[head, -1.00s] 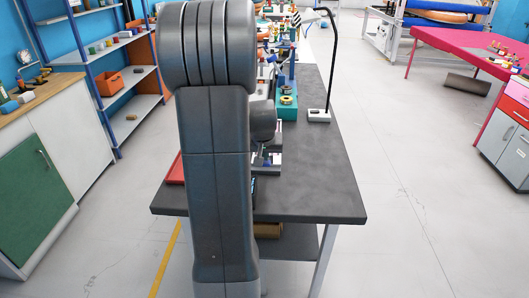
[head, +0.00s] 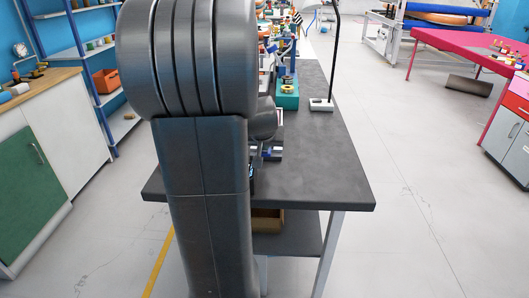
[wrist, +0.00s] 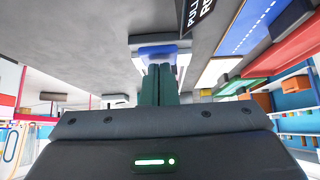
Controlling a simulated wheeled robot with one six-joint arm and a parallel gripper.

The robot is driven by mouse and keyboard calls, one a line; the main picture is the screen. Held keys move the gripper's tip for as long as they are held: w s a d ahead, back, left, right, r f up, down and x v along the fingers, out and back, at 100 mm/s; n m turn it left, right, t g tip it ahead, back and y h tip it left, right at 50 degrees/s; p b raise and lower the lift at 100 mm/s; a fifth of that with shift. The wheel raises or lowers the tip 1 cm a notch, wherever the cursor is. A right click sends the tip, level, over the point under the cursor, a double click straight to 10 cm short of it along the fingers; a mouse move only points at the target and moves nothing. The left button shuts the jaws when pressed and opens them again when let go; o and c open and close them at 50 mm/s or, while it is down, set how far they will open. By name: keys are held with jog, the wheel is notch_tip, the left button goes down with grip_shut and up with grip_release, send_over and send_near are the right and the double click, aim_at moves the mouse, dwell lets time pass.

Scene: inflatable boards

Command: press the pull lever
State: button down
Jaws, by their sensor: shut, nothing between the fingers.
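In the wrist view my gripper (wrist: 160,85) has its two dark green fingers together, with nothing between them. Just beyond the fingertips is a blue part on a pale base (wrist: 158,52), which may be the pull lever. I cannot tell whether the fingertips touch it. A dark label (wrist: 198,12) reading "PULL" and part of another word lies beside it. In the head view my own arm hides the gripper and most of this area. Only a small blue and pale piece (head: 272,153) shows at the arm's right edge on the dark table.
The dark workbench (head: 325,180) has bare room at its front right. A teal block (head: 288,97) and a black-stemmed stand on a white base (head: 321,105) are farther back. Several coloured panels (wrist: 265,55) lie at the right in the wrist view.

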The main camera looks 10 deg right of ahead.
aim_at(264, 155)
jog(key=shift+s+a+f+t+b, duration=0.2)
jog(key=shift+f+b, duration=0.35)
jog(key=shift+b, duration=0.7)
jog(key=shift+s+d+f+t+b, duration=0.1)
jog(key=shift+f+t+b, duration=0.35)
jog(key=shift+b, duration=0.8)
jog(key=shift+s+f+b, duration=0.2)
jog(key=shift+f+b, duration=0.15)
jog(key=shift+b, duration=0.05)
jog(key=shift+f, duration=0.1)
jog(key=w+r+p+v, duration=0.2)
jog(key=p+v, duration=0.2)
jog(key=v, duration=0.9)
jog(key=shift+s, duration=0.15)
jog(key=shift+r, duration=0.1)
